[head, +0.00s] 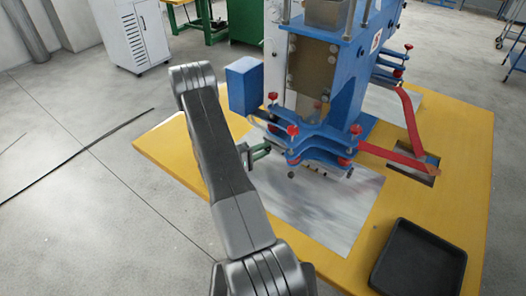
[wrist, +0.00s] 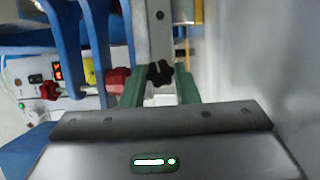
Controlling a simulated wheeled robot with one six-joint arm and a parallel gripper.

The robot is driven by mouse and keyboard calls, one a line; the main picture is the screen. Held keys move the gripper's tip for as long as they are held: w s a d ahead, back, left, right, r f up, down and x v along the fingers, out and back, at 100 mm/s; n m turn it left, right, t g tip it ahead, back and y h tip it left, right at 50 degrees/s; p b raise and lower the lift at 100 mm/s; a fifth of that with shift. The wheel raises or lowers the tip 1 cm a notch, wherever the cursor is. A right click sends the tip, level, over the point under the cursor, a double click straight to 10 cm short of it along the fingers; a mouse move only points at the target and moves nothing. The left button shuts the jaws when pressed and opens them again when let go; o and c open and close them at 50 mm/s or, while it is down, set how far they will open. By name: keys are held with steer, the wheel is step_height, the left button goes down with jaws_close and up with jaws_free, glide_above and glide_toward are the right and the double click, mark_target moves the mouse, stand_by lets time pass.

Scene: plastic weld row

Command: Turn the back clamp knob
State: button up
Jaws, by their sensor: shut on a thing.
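My gripper (head: 258,152) reaches in at the left side of the blue welding machine (head: 340,75), at the height of its lower clamps. In the wrist view its green fingers (wrist: 160,88) are closed around a black star-shaped knob (wrist: 160,72) in front of a grey upright bar (wrist: 160,30). In the head view my arm and the machine hide this knob. Red clamp knobs (head: 292,130) stand on the blue clamp brackets.
The machine stands on a yellow table (head: 455,135) with a shiny metal sheet (head: 335,220). A black tray (head: 418,262) lies at the front right. A red bar (head: 390,155) runs across the right side. Floor left of the table is mostly clear, with a dark cable (head: 80,152).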

stand_by(0.4)
steer(key=o, duration=1)
steer(key=shift+c, duration=0.2)
steer(key=shift+a, duration=0.1)
steer(key=b+v, duration=0.2)
steer(key=v, duration=1.1)
steer(key=shift+s+a+b, duration=0.15)
steer(key=shift+a+b, duration=0.15)
steer(key=shift+a, duration=0.05)
